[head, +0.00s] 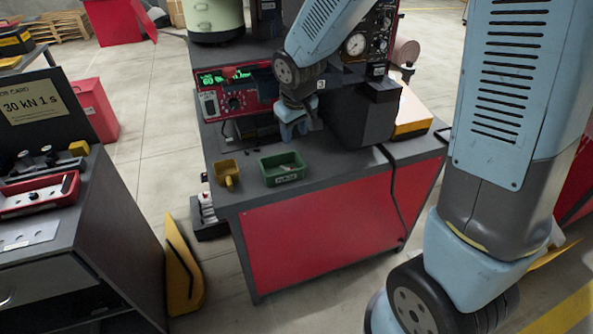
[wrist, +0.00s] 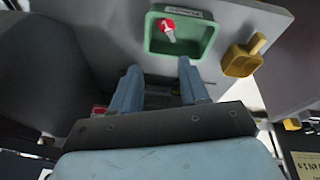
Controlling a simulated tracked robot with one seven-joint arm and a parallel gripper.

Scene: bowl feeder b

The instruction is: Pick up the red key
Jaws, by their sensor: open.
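The red key (wrist: 167,27) has a round red head marked 1 and a short metal shaft. It lies in a small green tray (wrist: 149,36), near the tray's labelled side in the wrist view. In the head view the green tray (head: 268,180) stands near the front edge of the grey bench top; the key inside is too small to make out clearly. My gripper (head: 295,134) is above the bench, behind the tray in the head view. In the wrist view my gripper (wrist: 158,68) has its two blue fingers apart and empty, with the key beyond the tips.
A yellow scoop-like holder (head: 227,175) stands left of the tray. A red instrument panel (head: 235,98) is behind, and a dark block (head: 365,118) stands close right of my gripper. A cable (head: 392,175) hangs over the bench front. A separate bench with a red tray (head: 40,198) is at left.

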